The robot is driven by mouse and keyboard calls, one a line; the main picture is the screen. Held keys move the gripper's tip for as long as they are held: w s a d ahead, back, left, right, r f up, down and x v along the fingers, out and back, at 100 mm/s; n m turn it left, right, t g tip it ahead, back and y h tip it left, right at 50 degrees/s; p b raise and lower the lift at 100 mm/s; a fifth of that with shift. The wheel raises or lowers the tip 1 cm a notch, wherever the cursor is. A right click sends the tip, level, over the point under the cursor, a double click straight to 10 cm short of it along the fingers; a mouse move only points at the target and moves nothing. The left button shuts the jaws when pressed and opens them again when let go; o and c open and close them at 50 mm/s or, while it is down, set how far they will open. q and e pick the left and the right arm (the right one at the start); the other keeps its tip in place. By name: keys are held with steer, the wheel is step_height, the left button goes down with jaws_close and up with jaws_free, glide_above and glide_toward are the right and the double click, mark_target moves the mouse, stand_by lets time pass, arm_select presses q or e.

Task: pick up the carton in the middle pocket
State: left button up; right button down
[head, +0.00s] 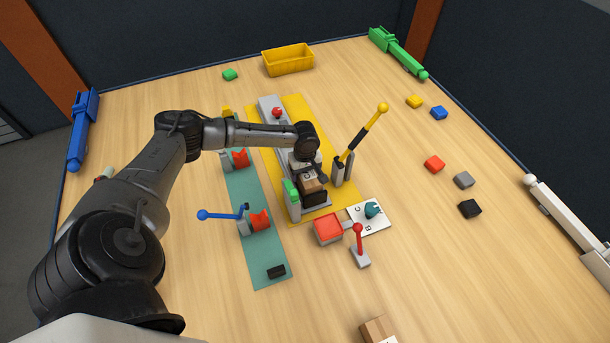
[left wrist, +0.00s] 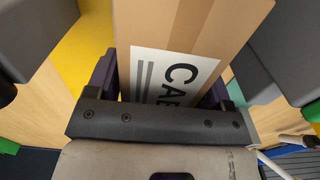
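A brown carton (head: 311,186) stands on the slat conveyor (head: 266,104), towards its near end, with dark pocket parts around its base. My arm hides much of the belt, so I cannot tell which pocket it is. My left gripper (head: 312,172) is over the carton. A gap shows beside the left finger; the right finger looks very close to the carton. The fingers look open. My right gripper is not in view.
A yellow lever (head: 362,133) stands right of the conveyor, and a green-topped post (head: 291,190) at its left. A red-knobbed lever (head: 358,240) and red box (head: 328,229) are nearer. A yellow bin (head: 288,60) is at the back. Another carton (head: 378,330) is at the front.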

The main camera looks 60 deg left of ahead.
arm_select(q)
steer(key=c, duration=0.8)
steer(key=shift+r, duration=0.1)
